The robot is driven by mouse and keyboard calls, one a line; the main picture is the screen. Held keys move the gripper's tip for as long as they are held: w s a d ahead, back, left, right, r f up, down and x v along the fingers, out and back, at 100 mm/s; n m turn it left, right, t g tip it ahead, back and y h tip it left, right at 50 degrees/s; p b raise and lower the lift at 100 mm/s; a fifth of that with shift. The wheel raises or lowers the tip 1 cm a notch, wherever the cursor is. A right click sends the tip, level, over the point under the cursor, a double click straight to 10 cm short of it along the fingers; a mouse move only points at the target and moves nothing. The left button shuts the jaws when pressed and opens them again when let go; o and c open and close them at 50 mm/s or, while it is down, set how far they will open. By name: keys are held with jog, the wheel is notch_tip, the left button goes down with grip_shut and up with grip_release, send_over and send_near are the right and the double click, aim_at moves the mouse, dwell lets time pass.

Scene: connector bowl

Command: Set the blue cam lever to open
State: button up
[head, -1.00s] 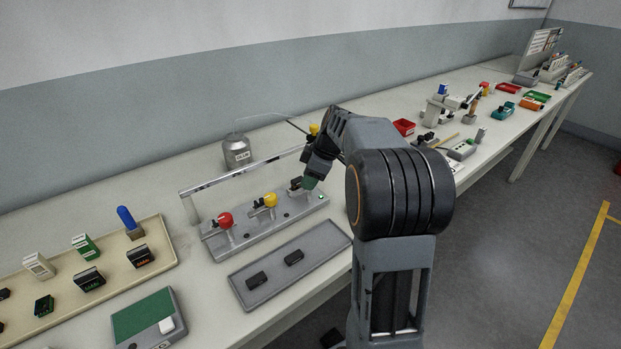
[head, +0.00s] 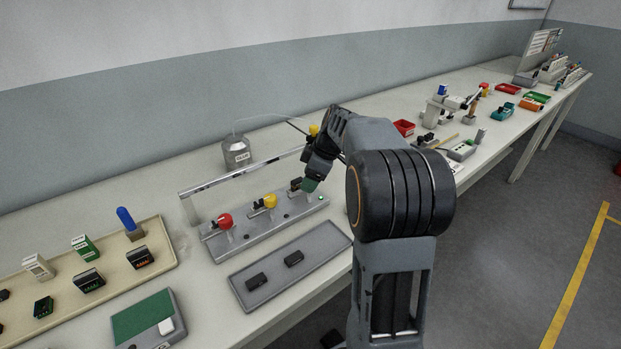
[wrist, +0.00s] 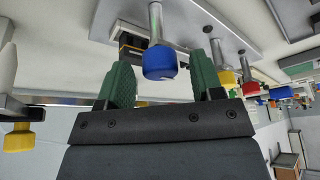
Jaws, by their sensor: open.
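The blue cam lever shows in the wrist view as a blue knob (wrist: 159,63) on a steel post. It stands out from a grey rail plate (wrist: 192,22), beside a black connector block (wrist: 130,42). My gripper (wrist: 163,73) is open, with its green fingers on either side of the blue knob in the picture. A gap shows on both sides, and I see no contact. In the head view, my gripper (head: 311,184) is low over the right end of the rail plate (head: 246,234) and hides the blue knob.
A red-knobbed lever (head: 225,220) and a yellow-knobbed lever (head: 270,201) stand to the left on the same plate. A metal bar (head: 240,171) runs behind them. A grey tray (head: 272,277) with two black connectors lies in front. A small green light (head: 320,197) shows at the plate's right end.

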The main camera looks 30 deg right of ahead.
jog(key=p+v, duration=0.1)
jog(key=v, duration=1.2)
jog(key=shift+d+r, duration=0.15)
jog(key=shift+s, duration=0.1)
